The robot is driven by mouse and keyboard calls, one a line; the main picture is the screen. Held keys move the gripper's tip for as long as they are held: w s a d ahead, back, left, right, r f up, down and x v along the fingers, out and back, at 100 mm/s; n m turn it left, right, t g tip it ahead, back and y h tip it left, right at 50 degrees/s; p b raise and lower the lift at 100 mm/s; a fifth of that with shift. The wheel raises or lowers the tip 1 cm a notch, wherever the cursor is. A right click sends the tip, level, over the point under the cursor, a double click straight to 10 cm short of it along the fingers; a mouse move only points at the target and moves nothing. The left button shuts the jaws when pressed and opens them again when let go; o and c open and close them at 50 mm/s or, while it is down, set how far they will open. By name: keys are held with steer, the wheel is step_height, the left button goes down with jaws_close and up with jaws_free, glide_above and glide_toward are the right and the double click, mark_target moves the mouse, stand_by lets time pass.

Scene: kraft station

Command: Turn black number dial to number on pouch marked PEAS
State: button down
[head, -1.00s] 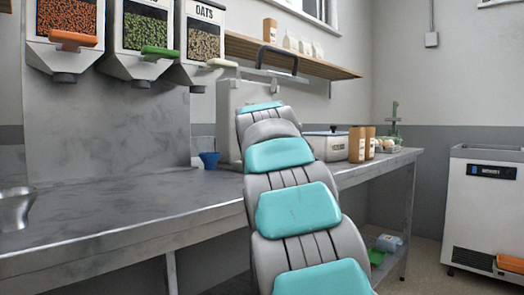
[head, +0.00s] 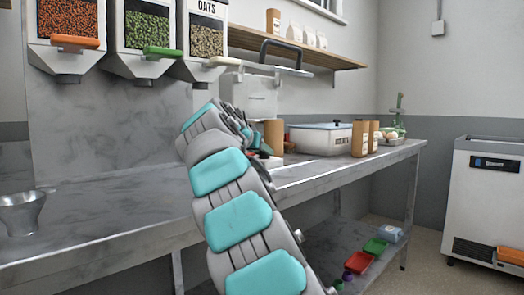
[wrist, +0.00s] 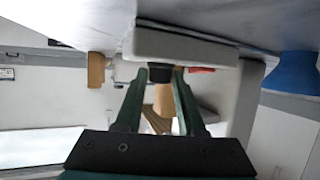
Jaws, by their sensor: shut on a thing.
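In the wrist view, which looks tilted over, my gripper (wrist: 159,78) has its two green fingers on either side of the small black dial (wrist: 159,72). The fingers are shut on the dial, which sits on a pale machine base (wrist: 187,45). The numbers on the dial cannot be read. In the head view my arm hides the dial; the machine's pale body (head: 250,97) rises behind. Brown pouches (head: 357,140) stand to its right, and one (head: 274,137) stands beside my wrist. Their labels are too small to read, so I cannot tell which is PEAS.
A metal cup (head: 20,212) is at the left. Dispensers (head: 146,30) hang above. A blue cup (wrist: 290,80) shows near the machine.

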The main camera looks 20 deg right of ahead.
steer(key=shift+f, duration=0.1)
steer(key=c, duration=0.5)
jaws_free()
steer(key=v, duration=0.8)
steer(key=shift+w, duration=0.1)
steer(key=shift+d, duration=0.1)
